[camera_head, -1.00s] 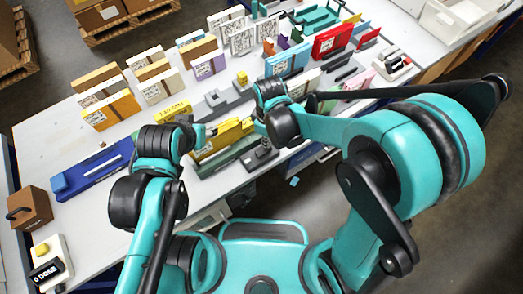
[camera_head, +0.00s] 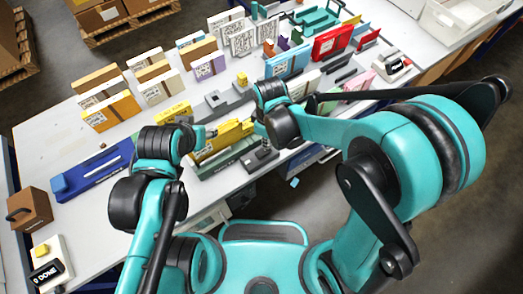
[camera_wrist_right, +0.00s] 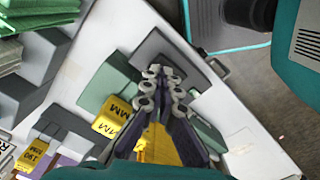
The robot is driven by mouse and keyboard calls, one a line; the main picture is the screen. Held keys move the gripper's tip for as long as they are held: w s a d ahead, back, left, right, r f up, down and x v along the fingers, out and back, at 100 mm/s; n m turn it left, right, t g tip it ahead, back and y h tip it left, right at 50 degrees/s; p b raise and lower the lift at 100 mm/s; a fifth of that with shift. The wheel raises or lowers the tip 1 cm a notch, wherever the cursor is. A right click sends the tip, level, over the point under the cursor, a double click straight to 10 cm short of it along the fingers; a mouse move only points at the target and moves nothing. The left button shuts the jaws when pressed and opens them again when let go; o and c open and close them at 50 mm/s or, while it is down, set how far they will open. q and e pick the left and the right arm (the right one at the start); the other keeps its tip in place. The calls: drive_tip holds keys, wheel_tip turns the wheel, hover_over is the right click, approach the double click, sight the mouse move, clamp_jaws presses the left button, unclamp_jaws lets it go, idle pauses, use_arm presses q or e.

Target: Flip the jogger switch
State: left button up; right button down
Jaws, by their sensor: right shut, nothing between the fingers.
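I cannot tell for certain which part is the jogger switch. A dark grey stand with an upright knob (camera_head: 262,153) is at the table's front edge, just below my right gripper (camera_head: 254,127). In the right wrist view my right gripper (camera_wrist_right: 162,78) is shut and empty, its fingertips over a flat dark grey plate (camera_wrist_right: 185,50). The fingers hide part of that plate, and I cannot tell whether they touch it. My left gripper (camera_head: 207,132) is near a yellow block (camera_head: 222,138); its fingers are too small to read.
A blue tray (camera_head: 92,172), a brown block (camera_head: 28,208) and a DONE button box (camera_head: 50,265) are at the left. Several upright cards and blocks fill the back. Bare table (camera_head: 50,130) shows at the left.

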drive_tip(key=shift+f+b, duration=1.05)
drive_tip(key=shift+f, duration=0.15)
idle(0.6)
drive_tip(key=shift+r, duration=0.2)
drive_tip(key=shift+r+p, duration=2.8)
drive_tip(key=shift+r, duration=0.65)
drive_tip(key=shift+f, duration=0.1)
drive_tip(key=shift+d+r, duration=0.2)
drive_tip(key=s+d+r+m+t, duration=0.2)
drive_tip(key=d+r+m, duration=0.3)
drive_tip(key=d, duration=0.3)
drive_tip(key=s+d+r+m+t+b, duration=0.1)
drive_tip(key=s+d+r+m+t, duration=0.2)
drive_tip(key=d+r+m+t, duration=0.2)
drive_tip(key=d+r+m, duration=0.1)
drive_tip(key=d+m, duration=0.2)
drive_tip(key=d, duration=0.1)
drive_tip(key=shift+d+b, duration=0.25)
drive_tip(key=shift+b, duration=0.05)
